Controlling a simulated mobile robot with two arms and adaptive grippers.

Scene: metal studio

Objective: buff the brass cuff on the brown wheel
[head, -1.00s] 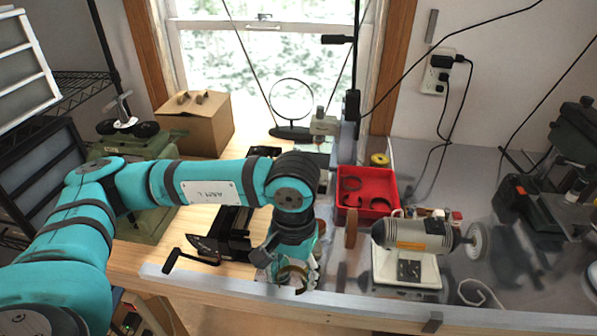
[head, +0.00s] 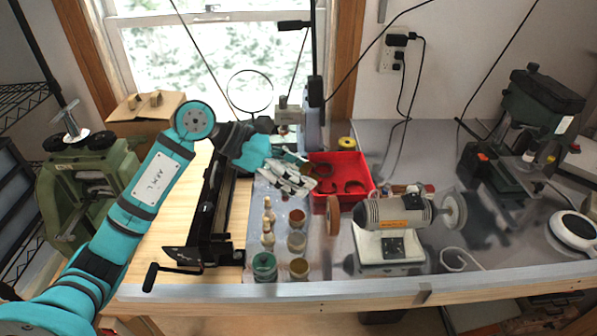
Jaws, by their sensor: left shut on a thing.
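The brown wheel (head: 332,214) is on the left end of the bench buffer (head: 400,212), on the grey metal top. My left gripper (head: 308,180) is at the left edge of the red bin (head: 340,160), above and to the left of the brown wheel and apart from it. It is shut on the brass cuff (head: 310,169), which is small and mostly hidden by the fingers. Dark curved pieces lie in the red bin. My right gripper is not in view.
A white wheel (head: 453,212) is on the buffer's right end. Several small jars and pegs stand left of the buffer, including a green jar (head: 264,266). A black device (head: 208,210) lies on the wood. A drill press (head: 530,120) stands at right.

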